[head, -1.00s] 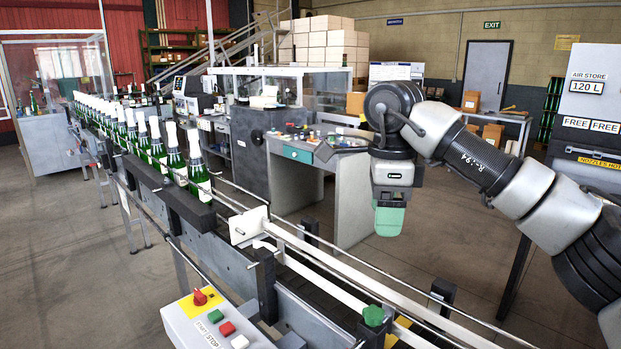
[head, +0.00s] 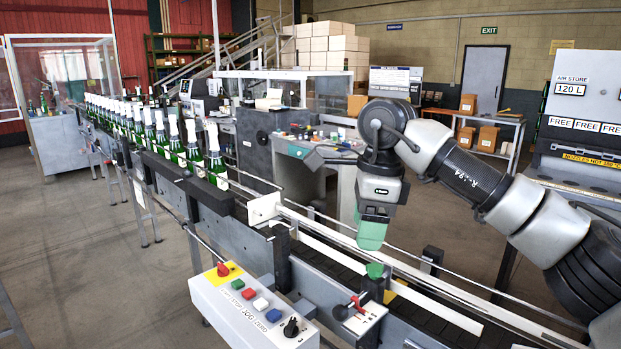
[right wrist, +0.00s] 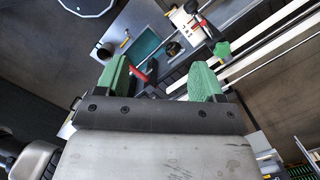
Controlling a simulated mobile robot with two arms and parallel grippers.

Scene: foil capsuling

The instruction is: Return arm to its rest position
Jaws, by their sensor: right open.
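My right gripper (head: 371,234) hangs pointing down above the conveyor rail, with green finger pads. In the right wrist view its two green fingers (right wrist: 160,82) stand apart with nothing held between them. The right arm comes in from the right edge and bends down at the wrist. My left gripper is not in view.
A conveyor carries a row of green bottles with white tops (head: 193,150) at the left. A control box (head: 250,305) with coloured buttons stands in front. A green knob (head: 375,270) sits by the rail below the gripper. A workbench (head: 300,152) stands behind.

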